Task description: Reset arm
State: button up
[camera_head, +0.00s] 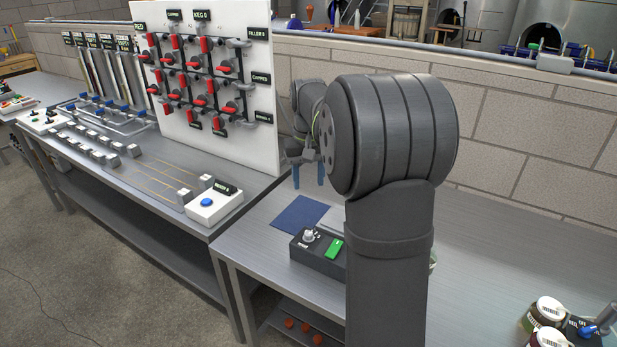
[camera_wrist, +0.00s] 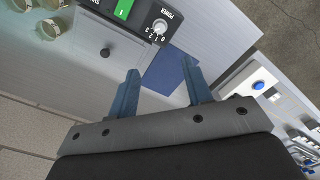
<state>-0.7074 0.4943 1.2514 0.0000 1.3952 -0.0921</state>
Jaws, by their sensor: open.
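My gripper (camera_head: 308,176) hangs above the near table, just right of the white valve panel, with its blue fingers pointing down. In the wrist view my gripper (camera_wrist: 160,92) shows two blue fingers spread apart with nothing between them. My dark arm covers the middle of the head view and hides part of the table.
A blue mat (camera_head: 300,214) lies below my gripper, beside a black control box (camera_head: 312,258) with a knob and green switch. The white valve panel (camera_head: 215,80) stands close on the left. Jars (camera_head: 548,311) sit at the right; the table between is largely clear.

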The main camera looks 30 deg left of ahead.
aim_at(309, 233)
jog(key=shift+f, duration=0.1)
dwell(0.4)
notch_tip(309, 233, down, 17)
jog(key=shift+f, duration=0.15)
dwell(0.5)
jog(key=shift+f, duration=0.15)
jog(key=shift+n, duration=0.8)
jog(key=n, duration=1)
jog(key=shift+n, duration=2.2)
